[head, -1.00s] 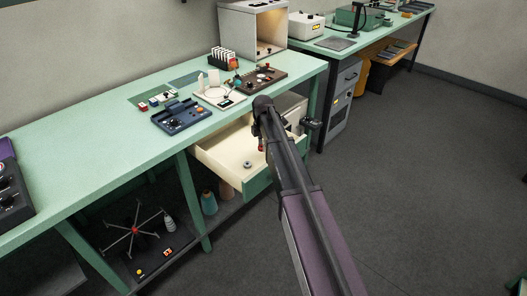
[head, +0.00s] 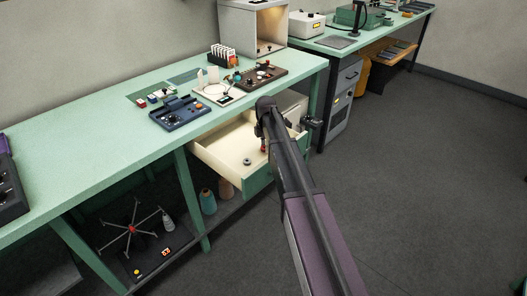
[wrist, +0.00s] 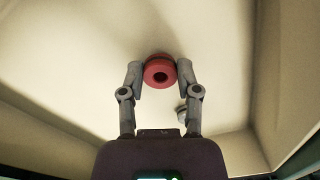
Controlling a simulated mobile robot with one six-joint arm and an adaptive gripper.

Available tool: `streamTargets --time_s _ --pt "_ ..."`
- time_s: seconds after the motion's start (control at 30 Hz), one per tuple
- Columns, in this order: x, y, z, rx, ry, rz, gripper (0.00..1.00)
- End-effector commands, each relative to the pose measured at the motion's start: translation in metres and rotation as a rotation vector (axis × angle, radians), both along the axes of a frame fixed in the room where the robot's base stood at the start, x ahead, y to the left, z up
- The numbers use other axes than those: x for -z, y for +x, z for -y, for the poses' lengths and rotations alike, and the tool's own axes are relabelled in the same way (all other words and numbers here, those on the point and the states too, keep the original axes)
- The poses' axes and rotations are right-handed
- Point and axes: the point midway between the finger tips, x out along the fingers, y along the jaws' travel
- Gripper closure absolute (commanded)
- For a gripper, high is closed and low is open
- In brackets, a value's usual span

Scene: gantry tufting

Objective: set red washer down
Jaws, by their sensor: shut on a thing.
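The red washer (wrist: 160,72) is a thick ring with a dark hole. In the wrist view my gripper (wrist: 160,74) is shut on it, one grey finger on each side. The pale floor of the open drawer (wrist: 75,50) lies beyond it; I cannot tell whether the washer touches it. In the head view my gripper is at the open drawer (head: 215,156), largely hidden by my arm, with a small bit of the red washer (head: 264,148) showing. A grey washer (head: 247,161) lies on the drawer floor, partly hidden by a finger in the wrist view (wrist: 181,114).
The drawer hangs under a green workbench (head: 90,145). On the bench stand a blue control box (head: 178,113), a brown panel (head: 265,76) and a white box (head: 254,27). Thread cones (head: 208,201) stand on the shelf below. Grey floor on the right is clear.

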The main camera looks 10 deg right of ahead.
Motion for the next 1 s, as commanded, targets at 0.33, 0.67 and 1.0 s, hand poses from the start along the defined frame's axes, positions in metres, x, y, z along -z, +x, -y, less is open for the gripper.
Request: streamTargets --time_s 0.33,0.67,1.0 --pt "0.0054 0.0 0.0001 0.0 0.0 0.0 1.0" --pt "0.0085 0.0 0.0001 0.0 0.0 0.0 0.45" --pt "0.0083 0.0 -0.0001 0.0 0.0 0.0 0.23"
